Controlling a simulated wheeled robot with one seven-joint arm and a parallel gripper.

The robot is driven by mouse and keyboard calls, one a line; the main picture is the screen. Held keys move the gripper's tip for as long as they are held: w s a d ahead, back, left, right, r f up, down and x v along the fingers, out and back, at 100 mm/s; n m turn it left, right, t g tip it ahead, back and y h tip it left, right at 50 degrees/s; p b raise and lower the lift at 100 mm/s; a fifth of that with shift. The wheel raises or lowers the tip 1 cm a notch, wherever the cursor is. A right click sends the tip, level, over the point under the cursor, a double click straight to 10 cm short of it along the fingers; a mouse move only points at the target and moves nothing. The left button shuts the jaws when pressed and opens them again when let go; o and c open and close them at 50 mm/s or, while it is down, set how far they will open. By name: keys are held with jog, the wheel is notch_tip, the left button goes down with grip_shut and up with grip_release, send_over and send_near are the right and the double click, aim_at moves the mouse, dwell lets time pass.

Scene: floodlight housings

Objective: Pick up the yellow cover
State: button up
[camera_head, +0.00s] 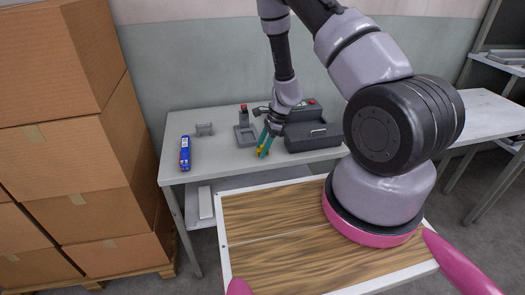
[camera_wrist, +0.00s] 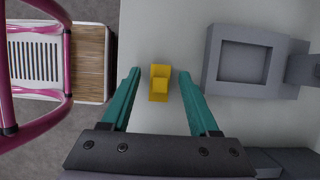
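The yellow cover (camera_wrist: 159,83) is a small blocky piece on the pale table top, in the middle of the wrist view. My gripper (camera_wrist: 158,75) is open, with one teal finger on each side of the cover and a gap on both sides. In the head view my gripper (camera_head: 264,150) points down at the table, and a little yellow of the cover (camera_head: 259,150) shows beside its fingers. I cannot tell the height of the fingertips above the table.
A grey fixture with a square recess (camera_wrist: 247,62) stands right of the gripper in the wrist view. On the table (camera_head: 222,165) are a blue object (camera_head: 185,153), a small grey bracket (camera_head: 204,129) and a dark grey case (camera_head: 312,137). Cardboard boxes (camera_head: 75,140) are stacked at left.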

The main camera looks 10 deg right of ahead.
aim_at(262, 146)
grip_shut()
notch_tip(262, 146, up, 10)
jog(key=shift+r, duration=0.1)
dwell(0.5)
